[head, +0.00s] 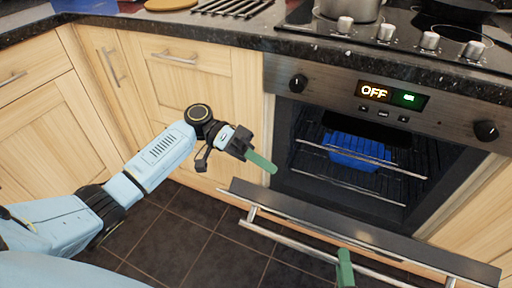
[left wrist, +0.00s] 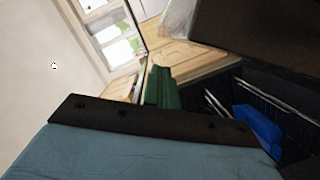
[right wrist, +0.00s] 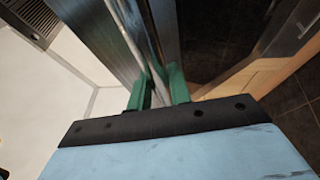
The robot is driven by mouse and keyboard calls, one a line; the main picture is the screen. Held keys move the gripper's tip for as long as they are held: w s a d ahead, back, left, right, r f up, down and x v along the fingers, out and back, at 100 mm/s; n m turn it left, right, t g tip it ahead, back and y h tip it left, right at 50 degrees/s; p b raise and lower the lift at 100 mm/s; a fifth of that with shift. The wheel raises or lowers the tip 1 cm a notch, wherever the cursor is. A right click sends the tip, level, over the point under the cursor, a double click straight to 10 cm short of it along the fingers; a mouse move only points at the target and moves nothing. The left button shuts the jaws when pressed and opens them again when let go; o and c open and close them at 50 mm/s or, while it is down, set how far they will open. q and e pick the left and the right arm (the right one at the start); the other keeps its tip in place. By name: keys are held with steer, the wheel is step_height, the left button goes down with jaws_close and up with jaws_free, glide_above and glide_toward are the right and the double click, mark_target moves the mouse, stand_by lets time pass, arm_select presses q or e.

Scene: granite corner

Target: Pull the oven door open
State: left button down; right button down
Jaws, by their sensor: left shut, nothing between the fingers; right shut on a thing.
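The oven door (head: 350,227) is tilted down and outward, partly open, so the oven cavity (head: 350,150) shows. Its long metal handle (head: 300,246) runs along the door's outer side. My right gripper (head: 345,268) is at the handle near the bottom of the head view. In the right wrist view its green fingers (right wrist: 160,88) are shut around the handle bar (right wrist: 135,45). My left gripper (head: 262,162) is shut and empty, in front of the oven's left side, above the door. Its green fingers also show in the left wrist view (left wrist: 162,88).
A blue dish (head: 358,150) sits on a rack (head: 350,185) inside the oven. The control panel (head: 390,95) reads OFF. A hob with a pot (head: 350,8) is above. Wooden cabinets (head: 200,80) flank the oven. Dark tiled floor (head: 190,235) is clear.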

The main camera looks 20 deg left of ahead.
arm_select(q)
steer(key=shift+s+f, duration=0.75)
steer(key=shift+s, duration=0.3)
arm_select(e)
steer(key=shift+f, duration=0.15)
